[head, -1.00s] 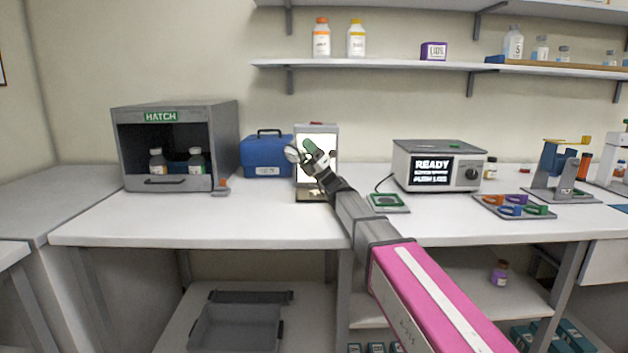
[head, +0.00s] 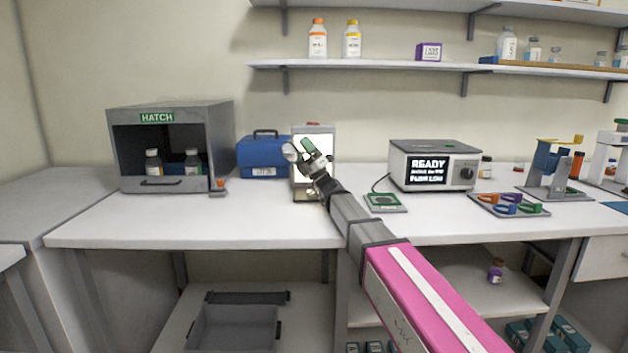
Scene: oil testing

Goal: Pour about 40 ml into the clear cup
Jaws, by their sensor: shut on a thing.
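My gripper (head: 313,162) is in front of the lit white panel (head: 327,143) of an upright grey stand. It is shut on a small tilted thing (head: 290,152) with a rounded grey end pointing left and a dark green part. It looks like a small bottle, but its mouth and contents are too small to tell. I cannot make out a clear cup; the stand's base (head: 304,195) is partly hidden behind my gripper and arm.
A grey hatch box (head: 220,140) with two bottles stands at left, beside a blue case (head: 262,157). A small grey-green plate device (head: 386,202) and a machine reading READY (head: 433,150) stand right. The bench front left (head: 190,225) is clear.

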